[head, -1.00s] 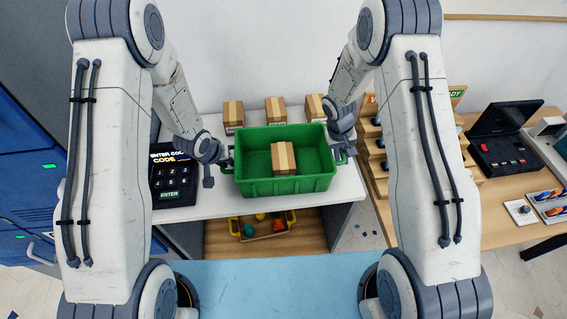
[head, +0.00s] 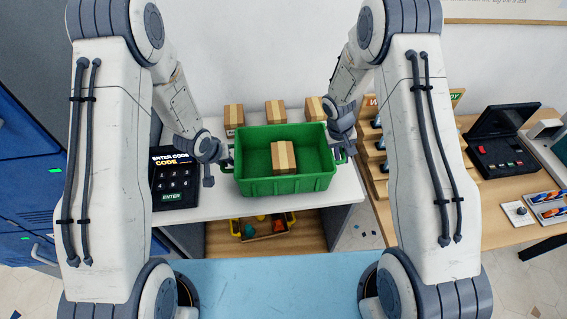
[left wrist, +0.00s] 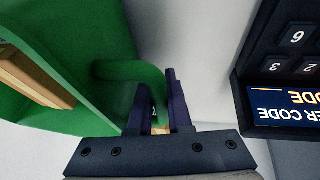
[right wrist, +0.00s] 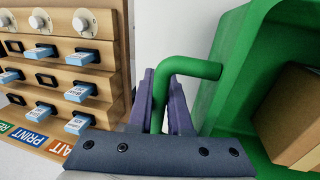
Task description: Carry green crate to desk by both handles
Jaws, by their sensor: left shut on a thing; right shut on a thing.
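The crate looks level. Its height over the counter is hard to tell.
A black keypad (head: 174,182) stands left of the crate. Several cardboard boxes (head: 275,112) stand behind it. A wooden rack (head: 378,160) and a wooden desk (head: 500,205) with devices are at right. A yellow-handled tray (head: 264,229) sits on the lower shelf. A blue surface (head: 275,285) is in front.

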